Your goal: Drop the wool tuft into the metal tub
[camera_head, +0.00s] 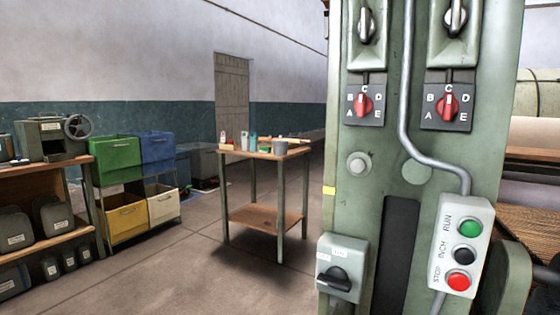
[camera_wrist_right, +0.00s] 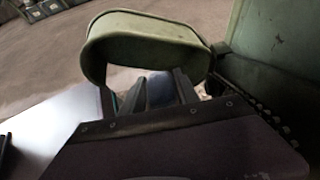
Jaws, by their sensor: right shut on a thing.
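No wool tuft can be made out for certain in either view. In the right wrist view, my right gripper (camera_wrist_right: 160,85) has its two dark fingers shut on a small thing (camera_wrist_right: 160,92). It looks dark blue-grey in shadow, and I cannot tell what it is. The fingers show in front of the opening of a rounded green guard (camera_wrist_right: 150,25); I cannot tell whether they touch it. A small grey tub-like vessel (camera_head: 280,147) stands at the right end of the wooden table (camera_head: 252,153) in the head view; whether it is metal is unclear. My left gripper is not in view.
A green machine column (camera_head: 420,200) with switches and a push-button box (camera_head: 466,246) fills the right of the head view. Green, blue and yellow bins and a shelf (camera_head: 40,167) stand at the left. Open floor (camera_head: 180,265) lies between the shelf and column.

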